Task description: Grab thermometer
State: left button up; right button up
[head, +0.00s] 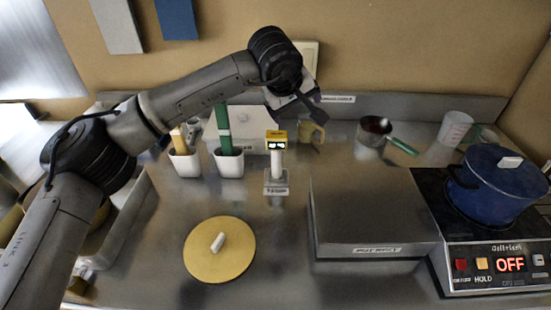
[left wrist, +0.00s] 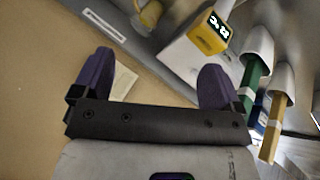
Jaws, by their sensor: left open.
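The thermometer (head: 277,160) has a yellow head with a small display and a pale stem, and it stands upright in a small labelled stand (head: 276,185) at the middle of the counter. Its yellow head also shows at the upper right of the left wrist view (left wrist: 208,35). My left gripper (head: 312,105) is open and empty, above and behind the thermometer, near the back wall. In the left wrist view its two purple fingers (left wrist: 155,75) are apart with nothing between them, and the thermometer is outside them. My right gripper is not in view.
Two white cups (head: 229,163) with green and yellow-handled tools stand left of the thermometer. A low metal box (head: 365,210) lies to its right. A yellow disc (head: 205,262) with a white handle lies in front. A blue pot (head: 490,190) sits on the hob, whose display reads OFF.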

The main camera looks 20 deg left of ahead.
aim_at(277, 142)
pick_arm(q)
jog(key=a+f+m+y, duration=0.1)
jog(key=f, duration=0.2)
jog(key=a+f+m+g+y, duration=0.1)
jog(key=a+f+m, duration=0.1)
jog(key=f, duration=0.1)
jog(key=a+f+m+g, duration=0.1)
jog(key=f, duration=0.2)
jog(key=shift+w+a+f+y+p, duration=0.1)
jog(key=shift+a+f+y+p, duration=0.05)
jog(key=shift+a+y+p, duration=0.25)
jog(key=p+x, duration=0.1)
jog(key=x, duration=0.3)
jog(key=shift+w+d, duration=0.1)
jog(key=shift+w, duration=0.1)
jog(key=shift+w+f, duration=0.15)
jog(key=shift+f, duration=0.4)
jog(key=c, duration=1.4)
jog(key=shift+c, duration=0.3)
jog(key=shift+r, duration=0.15)
